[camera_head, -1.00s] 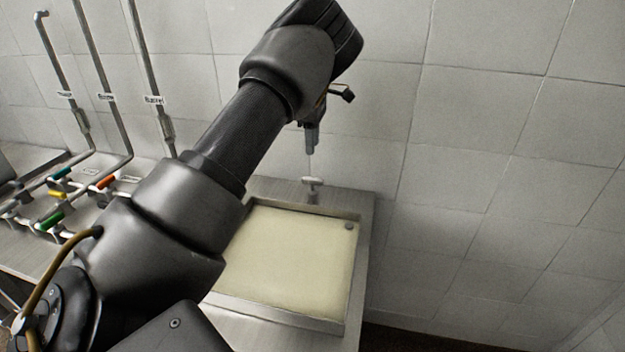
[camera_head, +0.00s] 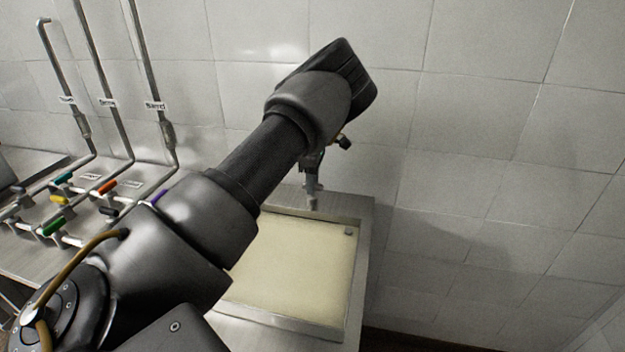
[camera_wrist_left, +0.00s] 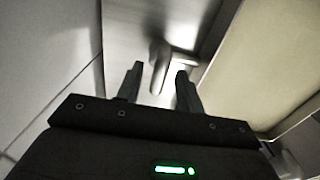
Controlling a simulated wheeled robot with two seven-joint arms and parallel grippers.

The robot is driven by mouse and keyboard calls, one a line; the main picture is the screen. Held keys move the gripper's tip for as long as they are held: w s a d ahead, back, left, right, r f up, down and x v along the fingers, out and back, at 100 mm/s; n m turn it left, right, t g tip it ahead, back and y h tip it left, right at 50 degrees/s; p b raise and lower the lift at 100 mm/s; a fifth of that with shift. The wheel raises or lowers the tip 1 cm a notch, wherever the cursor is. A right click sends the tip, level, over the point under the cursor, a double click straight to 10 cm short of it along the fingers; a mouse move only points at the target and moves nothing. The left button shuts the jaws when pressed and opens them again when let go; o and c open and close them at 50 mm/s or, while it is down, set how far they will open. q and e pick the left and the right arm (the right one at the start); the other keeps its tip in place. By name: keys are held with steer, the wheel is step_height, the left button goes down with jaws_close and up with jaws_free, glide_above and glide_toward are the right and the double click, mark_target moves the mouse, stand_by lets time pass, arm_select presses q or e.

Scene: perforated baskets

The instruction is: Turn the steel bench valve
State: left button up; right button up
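The steel bench valve (camera_wrist_left: 159,76) shows in the left wrist view as a grey handle with a short crosspiece on the steel bench top. In the head view only a small pale part of the valve (camera_head: 312,204) shows at the back edge of the basin, below my gripper. My left gripper (camera_head: 311,186) points down over it. In the left wrist view the left gripper (camera_wrist_left: 160,72) is open, with one finger on each side of the handle. Gaps appear between the handle and both fingers. My right gripper is not in view.
A steel-rimmed basin (camera_head: 335,325) with a pale yellow floor lies in front of the valve. Labelled wall pipes (camera_head: 151,75) and several coloured valves (camera_head: 58,200) stand on the left, near my arm. A tiled wall (camera_head: 480,120) rises close behind.

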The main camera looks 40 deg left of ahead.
arm_select(q)
steer(key=shift+c, duration=0.5)
jaws_close()
